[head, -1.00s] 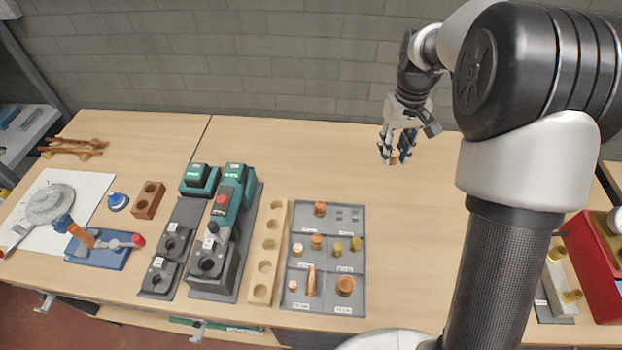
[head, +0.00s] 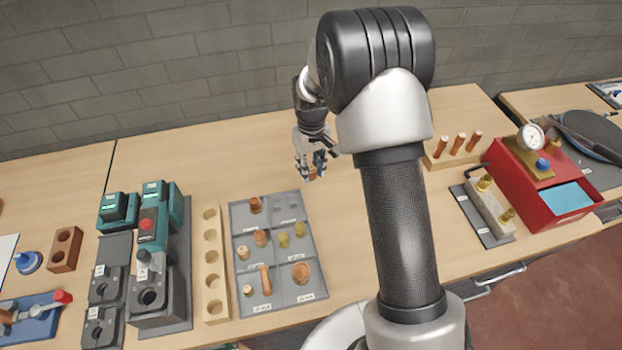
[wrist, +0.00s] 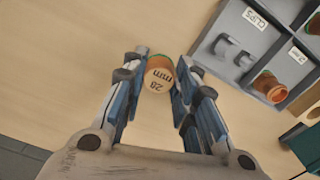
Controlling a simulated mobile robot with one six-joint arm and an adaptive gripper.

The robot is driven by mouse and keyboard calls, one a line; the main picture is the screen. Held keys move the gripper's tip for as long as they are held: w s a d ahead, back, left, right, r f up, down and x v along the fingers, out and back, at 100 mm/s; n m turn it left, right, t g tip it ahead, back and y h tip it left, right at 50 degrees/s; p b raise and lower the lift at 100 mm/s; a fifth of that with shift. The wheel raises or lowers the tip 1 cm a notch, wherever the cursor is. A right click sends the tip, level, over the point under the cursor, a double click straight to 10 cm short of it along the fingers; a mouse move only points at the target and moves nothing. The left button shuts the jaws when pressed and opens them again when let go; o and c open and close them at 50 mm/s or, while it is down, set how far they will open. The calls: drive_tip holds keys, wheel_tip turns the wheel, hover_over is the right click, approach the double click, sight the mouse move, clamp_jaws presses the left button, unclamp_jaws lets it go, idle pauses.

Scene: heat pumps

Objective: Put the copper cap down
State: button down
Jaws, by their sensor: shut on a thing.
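The copper cap (wrist: 158,66) is between my gripper's fingers in the wrist view. It has copper sides and a pale round face marked "28 mm". My gripper (head: 312,174) is shut on it over the bare bench behind the grey sorting tray (head: 239,295); the fingers also show in the wrist view (wrist: 162,72). The cap is mostly hidden in the head view. I cannot tell whether it touches the bench.
The tray holds several copper and brass fittings, with a compartment labelled "CLIPS" (wrist: 258,18) in the wrist view. A wooden block with holes (head: 214,298) and green tools (head: 158,225) stand left. A red case (head: 530,190) is right. Bare bench surrounds my gripper.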

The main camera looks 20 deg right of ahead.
drive_tip(key=shift+f+b, duration=0.5)
drive_tip(key=shift+f, duration=1.6)
drive_tip(key=shift+f, duration=0.15)
drive_tip(key=c, duration=1.5)
unclamp_jaws()
drive_tip(key=shift+c, duration=0.2)
